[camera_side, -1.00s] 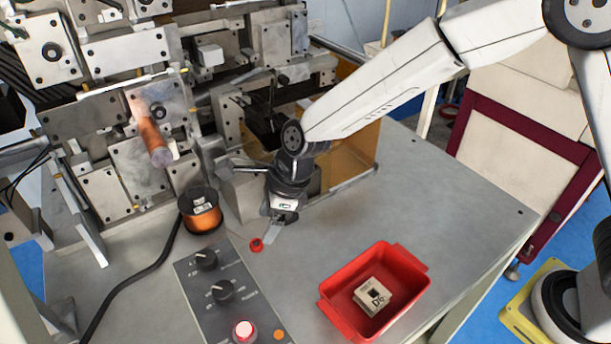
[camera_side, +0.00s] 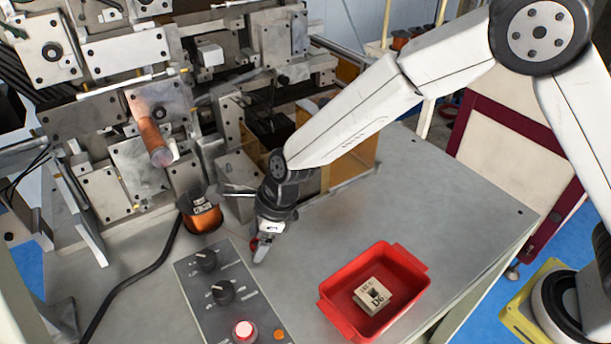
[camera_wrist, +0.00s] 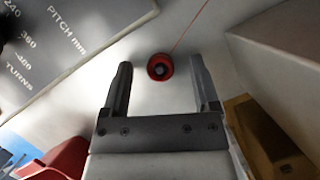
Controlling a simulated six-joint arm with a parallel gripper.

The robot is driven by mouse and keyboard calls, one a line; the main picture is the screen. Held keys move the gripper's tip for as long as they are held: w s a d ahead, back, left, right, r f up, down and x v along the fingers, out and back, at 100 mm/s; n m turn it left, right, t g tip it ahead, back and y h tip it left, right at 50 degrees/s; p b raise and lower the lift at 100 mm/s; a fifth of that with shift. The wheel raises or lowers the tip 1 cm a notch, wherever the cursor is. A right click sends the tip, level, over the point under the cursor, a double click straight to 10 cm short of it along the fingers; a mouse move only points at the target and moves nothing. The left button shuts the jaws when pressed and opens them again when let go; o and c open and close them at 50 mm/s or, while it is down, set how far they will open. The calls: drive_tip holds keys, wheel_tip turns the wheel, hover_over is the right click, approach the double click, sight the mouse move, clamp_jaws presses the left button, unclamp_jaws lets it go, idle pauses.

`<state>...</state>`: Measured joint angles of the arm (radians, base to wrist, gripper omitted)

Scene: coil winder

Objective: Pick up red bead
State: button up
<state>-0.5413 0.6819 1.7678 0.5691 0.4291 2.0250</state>
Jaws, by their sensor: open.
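The red bead (camera_wrist: 160,67) is a small red ring with a dark centre. In the wrist view it lies on the grey table between the tips of my open gripper (camera_wrist: 160,82), with a gap on each side. A thin red thread runs from it toward the top right. In the side view my gripper (camera_side: 261,249) points down at the table beside the control panel. A bit of the red bead (camera_side: 254,244) shows at the fingertips there, and the fingers partly hide it. I cannot tell the fingertips' exact height above the table.
The control panel (camera_side: 213,265) with knobs and a red button is just left of my gripper. A copper wire spool (camera_side: 202,218) stands behind it, near the winder. A red tray (camera_side: 335,313) holding a beige block (camera_side: 372,296) is at the right. The table's right part is clear.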

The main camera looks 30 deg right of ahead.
idle(0.3)
clamp_jaws()
drive_tip(key=shift+r, duration=0.2)
drive_tip(key=shift+r, duration=0.5)
wheel_tip(320, 180, up, 2)
drive_tip(key=s+d+r, duration=0.7)
drive_tip(key=s+r, duration=0.2)
drive_tip(key=s, duration=0.3)
drive_tip(key=shift+r, duration=0.35)
drive_tip(key=shift+s, duration=0.1)
